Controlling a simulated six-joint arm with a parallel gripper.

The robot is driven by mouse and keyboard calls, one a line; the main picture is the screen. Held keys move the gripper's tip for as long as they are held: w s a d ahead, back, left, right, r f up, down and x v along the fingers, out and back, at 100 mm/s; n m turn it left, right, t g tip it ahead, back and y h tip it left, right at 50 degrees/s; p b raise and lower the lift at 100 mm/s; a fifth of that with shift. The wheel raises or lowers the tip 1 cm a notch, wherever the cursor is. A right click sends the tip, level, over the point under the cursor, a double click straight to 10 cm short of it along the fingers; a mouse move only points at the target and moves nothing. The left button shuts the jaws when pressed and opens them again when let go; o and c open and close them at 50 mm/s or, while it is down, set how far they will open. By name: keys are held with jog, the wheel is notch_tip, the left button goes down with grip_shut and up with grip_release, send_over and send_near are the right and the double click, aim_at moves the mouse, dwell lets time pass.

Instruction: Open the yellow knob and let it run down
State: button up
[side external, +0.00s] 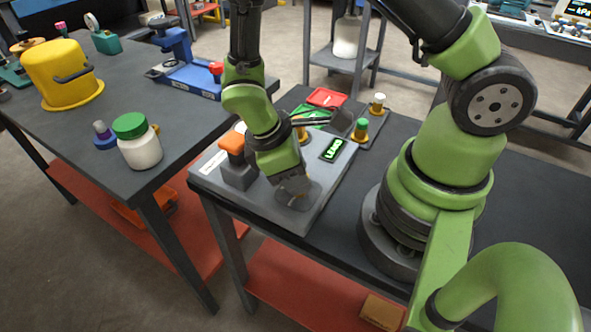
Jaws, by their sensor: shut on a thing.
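My gripper (294,186) points down over the near right part of a grey panel box (262,204). Its fingers are low over a round dark grey base (311,196) on the box top. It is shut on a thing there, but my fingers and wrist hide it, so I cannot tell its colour. A yellow-orange part (302,132) shows just behind my wrist, partly covered. No other yellow knob shows clearly on the box. A small display with green characters (333,149) sits at the box's right; I cannot read it surely.
An orange-topped grey block (232,147) stands left of my gripper on the box. Behind are a red tray (327,98), a green-capped piece (361,129) and a white-capped piece (378,103).

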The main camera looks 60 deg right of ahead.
jog(key=shift+n, duration=0.6)
jog(key=shift+h, duration=0.3)
jog(key=o, duration=0.9)
jog(key=v, duration=1)
jog(key=shift+s, duration=0.2)
